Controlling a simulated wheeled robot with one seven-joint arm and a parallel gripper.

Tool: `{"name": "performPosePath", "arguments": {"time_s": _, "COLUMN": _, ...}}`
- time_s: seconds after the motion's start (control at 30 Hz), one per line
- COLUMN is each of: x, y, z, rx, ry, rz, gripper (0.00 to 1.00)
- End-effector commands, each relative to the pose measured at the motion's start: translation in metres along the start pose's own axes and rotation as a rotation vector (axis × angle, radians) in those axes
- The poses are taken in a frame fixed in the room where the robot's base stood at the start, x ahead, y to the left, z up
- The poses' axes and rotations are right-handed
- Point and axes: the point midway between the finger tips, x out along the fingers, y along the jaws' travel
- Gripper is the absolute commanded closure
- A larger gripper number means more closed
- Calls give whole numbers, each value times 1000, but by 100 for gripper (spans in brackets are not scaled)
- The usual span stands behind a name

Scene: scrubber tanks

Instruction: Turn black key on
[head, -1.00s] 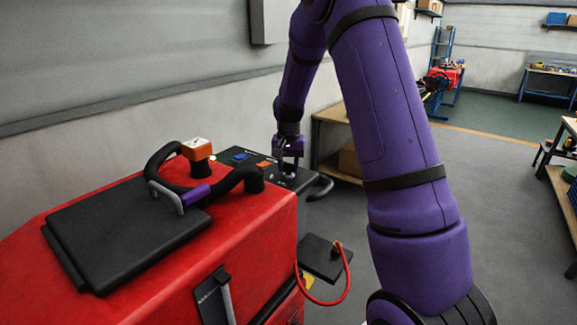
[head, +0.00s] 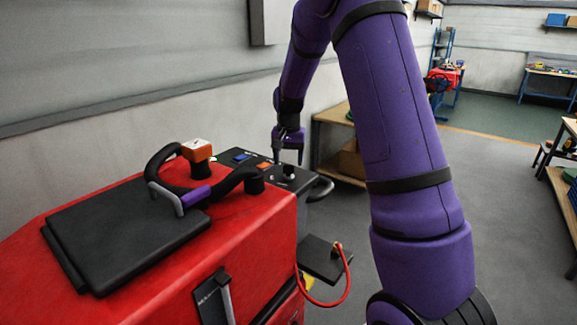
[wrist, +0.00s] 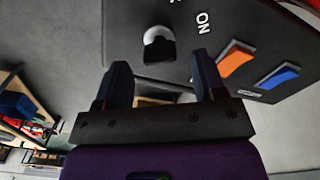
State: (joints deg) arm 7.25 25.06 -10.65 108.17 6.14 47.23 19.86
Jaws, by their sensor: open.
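The black key (head: 288,170) stands in the dark control panel (head: 243,152) at the far end of the red scrubber machine. In the wrist view the black key (wrist: 159,50) sits in a pale round lock, with a white "ON" label (wrist: 202,22) to its right. My gripper (head: 289,156) is just above the key in the head view. In the wrist view my gripper (wrist: 162,68) has its fingers spread, with nothing between them. The key lies beyond the fingertips and looks clear of them. I cannot tell exactly which way the key points.
An orange switch (wrist: 237,60) and a blue switch (wrist: 277,76) are beside the key on the panel. The black steering handle (head: 165,160) with an orange-and-white block (head: 197,150) stands nearer on the machine. A wooden shelf (head: 333,118) is behind the panel.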

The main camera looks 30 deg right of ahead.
Motion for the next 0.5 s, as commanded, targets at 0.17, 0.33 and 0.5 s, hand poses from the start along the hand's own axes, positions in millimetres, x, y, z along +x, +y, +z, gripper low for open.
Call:
{"name": "performPosePath", "arguments": {"time_s": 0.17, "x": -36, "y": 0, "z": 0, "rx": -2, "ry": 3, "rz": -1, "gripper": 36}}
{"name": "performPosePath", "arguments": {"time_s": 0.33, "x": -63, "y": 0, "z": 0, "rx": -1, "ry": 2, "rz": -1, "gripper": 36}}
{"name": "performPosePath", "arguments": {"time_s": 0.5, "x": -77, "y": 0, "z": 0, "rx": -1, "ry": 0, "rz": 0, "gripper": 36}}
